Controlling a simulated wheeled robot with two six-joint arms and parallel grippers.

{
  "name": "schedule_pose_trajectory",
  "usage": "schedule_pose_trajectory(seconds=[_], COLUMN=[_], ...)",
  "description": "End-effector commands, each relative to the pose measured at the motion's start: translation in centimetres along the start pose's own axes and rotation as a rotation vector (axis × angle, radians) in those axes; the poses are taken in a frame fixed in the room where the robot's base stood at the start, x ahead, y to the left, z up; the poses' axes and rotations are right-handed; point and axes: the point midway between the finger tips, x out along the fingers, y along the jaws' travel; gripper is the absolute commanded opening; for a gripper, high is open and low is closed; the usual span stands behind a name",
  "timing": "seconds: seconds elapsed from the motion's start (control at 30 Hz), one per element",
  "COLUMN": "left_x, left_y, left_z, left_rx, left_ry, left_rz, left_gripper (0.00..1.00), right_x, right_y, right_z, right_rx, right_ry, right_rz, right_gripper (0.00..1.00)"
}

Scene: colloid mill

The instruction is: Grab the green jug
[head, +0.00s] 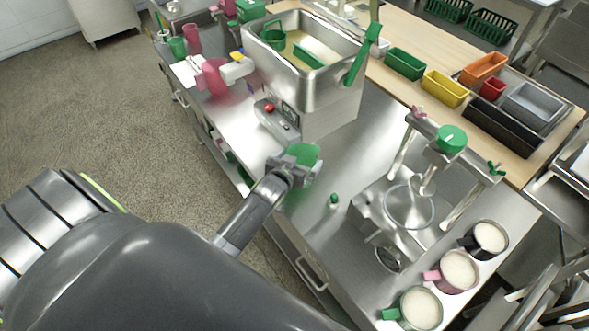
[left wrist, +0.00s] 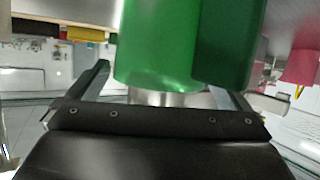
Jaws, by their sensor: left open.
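A green jug (head: 304,156) is at the end of my left arm in the head view, blurred and partly hidden by the gripper. In the left wrist view the green jug (left wrist: 155,45) fills the upper middle, with a darker green part to its right. My left gripper (head: 296,168) is open. In the left wrist view its two fingers (left wrist: 160,90) reach up on either side of the green shape; I cannot tell whether they touch it. My right gripper is not in view.
A steel machine with a large hopper (head: 333,85) stands behind the gripper, with a control box (head: 278,121) beside it. A pink jug (head: 214,76) is at the back left. Several filled mugs stand at the front right, one with a green handle (head: 391,314).

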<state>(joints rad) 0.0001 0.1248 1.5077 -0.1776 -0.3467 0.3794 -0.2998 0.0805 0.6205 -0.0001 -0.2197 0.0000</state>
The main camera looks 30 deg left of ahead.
Motion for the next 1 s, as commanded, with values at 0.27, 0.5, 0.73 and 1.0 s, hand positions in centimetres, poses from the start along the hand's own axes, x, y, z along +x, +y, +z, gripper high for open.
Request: schedule_pose_trajectory(seconds=[0.27, 0.5, 0.73, 1.0], left_x=[0.0, 0.0, 0.0, -0.4], left_y=[0.0, 0.0, 0.0, 0.1], left_z=[0.0, 0.0, 0.0, -1.1], left_rx=[0.0, 0.0, 0.0, 0.0], left_ry=[0.0, 0.0, 0.001, 0.003], left_rz=[0.0, 0.0, 0.0, 0.0], left_gripper=[0.86, 0.54, 0.48, 0.48], right_x=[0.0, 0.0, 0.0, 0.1], right_y=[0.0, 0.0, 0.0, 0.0], right_z=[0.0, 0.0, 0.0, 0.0], right_rx=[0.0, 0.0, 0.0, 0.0], right_ry=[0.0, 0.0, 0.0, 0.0], right_rz=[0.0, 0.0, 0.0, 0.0], right_gripper=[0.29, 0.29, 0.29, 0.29])
